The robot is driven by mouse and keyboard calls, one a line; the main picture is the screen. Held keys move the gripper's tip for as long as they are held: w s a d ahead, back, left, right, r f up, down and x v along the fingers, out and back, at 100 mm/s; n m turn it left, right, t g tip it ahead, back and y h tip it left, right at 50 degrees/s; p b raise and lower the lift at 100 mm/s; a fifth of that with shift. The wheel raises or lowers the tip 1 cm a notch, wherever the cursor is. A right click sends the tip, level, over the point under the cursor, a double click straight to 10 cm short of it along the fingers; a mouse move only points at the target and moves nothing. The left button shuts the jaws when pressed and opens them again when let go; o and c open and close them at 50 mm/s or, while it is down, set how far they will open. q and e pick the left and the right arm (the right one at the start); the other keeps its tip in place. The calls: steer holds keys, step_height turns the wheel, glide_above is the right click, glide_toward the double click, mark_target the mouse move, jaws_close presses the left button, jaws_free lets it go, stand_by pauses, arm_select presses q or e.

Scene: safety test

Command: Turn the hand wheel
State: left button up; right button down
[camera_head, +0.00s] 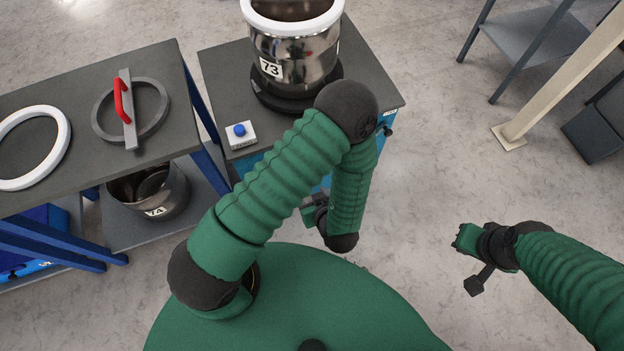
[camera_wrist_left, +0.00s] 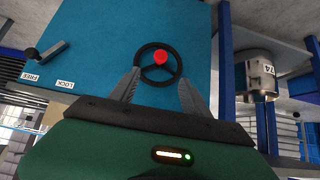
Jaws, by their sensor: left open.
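The hand wheel (camera_wrist_left: 143,48) is a black spoked ring with a red centre, on a blue panel (camera_wrist_left: 100,25) in the left wrist view. My left gripper (camera_wrist_left: 160,80) is open, its two grey fingers on either side of the wheel's lower part in that picture. I cannot tell whether they touch the rim. In the head view my left gripper (camera_head: 312,208) is partly hidden by my green arm, and the wheel is hidden. My right gripper (camera_head: 467,240) hangs over bare floor, far from the wheel; its jaws are not clear.
A black lever (camera_wrist_left: 53,49) sits on the panel near FREE and LOCK labels. Above, a table (camera_head: 222,62) carries a steel pot (camera_head: 305,62) marked 73 and a blue button (camera_head: 239,130). A workbench (camera_head: 60,90) stands left, with another pot (camera_head: 150,196) below.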

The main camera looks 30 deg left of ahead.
arm_select(q)
steer(key=b+x, duration=0.5)
steer(key=x, duration=1.2)
steer(key=shift+s, duration=0.15)
steer(key=shift+r, duration=0.1)
jaws_close()
stand_by(0.4)
